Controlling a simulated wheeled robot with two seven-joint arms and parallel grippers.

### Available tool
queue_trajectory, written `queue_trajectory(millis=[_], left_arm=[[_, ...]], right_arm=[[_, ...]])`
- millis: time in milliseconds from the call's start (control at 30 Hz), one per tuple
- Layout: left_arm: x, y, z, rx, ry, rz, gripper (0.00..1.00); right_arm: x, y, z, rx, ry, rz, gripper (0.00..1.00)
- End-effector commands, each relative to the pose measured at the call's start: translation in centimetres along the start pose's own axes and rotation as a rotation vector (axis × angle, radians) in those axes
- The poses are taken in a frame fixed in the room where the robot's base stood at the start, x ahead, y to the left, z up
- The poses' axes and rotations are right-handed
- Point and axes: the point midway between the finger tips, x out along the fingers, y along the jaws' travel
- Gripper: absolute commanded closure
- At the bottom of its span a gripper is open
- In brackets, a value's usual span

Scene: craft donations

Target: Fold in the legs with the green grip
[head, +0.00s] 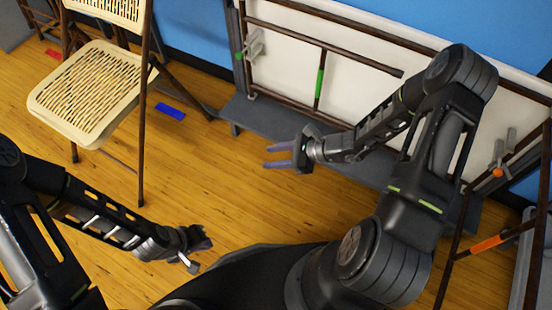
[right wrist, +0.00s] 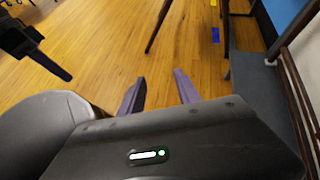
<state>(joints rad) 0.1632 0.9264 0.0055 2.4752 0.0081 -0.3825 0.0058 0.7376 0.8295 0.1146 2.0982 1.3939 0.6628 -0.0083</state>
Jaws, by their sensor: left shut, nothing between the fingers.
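A white-topped folding table (head: 285,65) with brown metal legs stands on its edge against the blue wall. The green grip (head: 320,82) is on a short bar of the left leg frame (head: 325,38), which appears to lie close along the white underside. A latch with a green mark (head: 252,46) is at the left end. My right gripper (head: 268,156) is open and empty, in front of and below the green grip, pointing left; its two fingers also show apart in the right wrist view (right wrist: 158,76). My left gripper (head: 197,256) is shut and empty, low over the floor.
The other legs, with an orange grip (head: 490,243), jut out at the right, below an orange-marked latch (head: 499,160). A grey base (head: 262,118) runs under the table. A beige folding chair (head: 92,92) stands left. Blue (head: 170,111) and red floor marks lie near it. Open floor lies between.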

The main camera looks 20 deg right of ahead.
Motion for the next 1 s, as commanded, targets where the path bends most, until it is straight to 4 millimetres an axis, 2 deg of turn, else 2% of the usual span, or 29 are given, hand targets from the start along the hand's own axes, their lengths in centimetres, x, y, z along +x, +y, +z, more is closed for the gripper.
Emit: queue_trajectory(millis=[100, 267, 867, 1000], left_arm=[[-0.7, 0.3, 0.0, 0.000, 0.000, 0.000, 1.00], [-0.9, 0.3, -0.1, 0.000, 0.000, 0.000, 1.00], [-0.9, 0.3, -0.1, 0.000, 0.000, 0.000, 1.00], [-0.9, 0.3, 0.0, 0.001, -0.001, 0.000, 1.00]], right_arm=[[0.1, 1.4, 0.4, -0.034, 0.024, 0.046, 0.60], [0.2, 2.4, 0.3, -0.057, 0.041, 0.076, 0.60], [0.2, 2.5, 0.3, -0.060, 0.044, 0.078, 0.60], [0.2, 2.7, -0.8, -0.077, 0.088, 0.089, 0.60]])
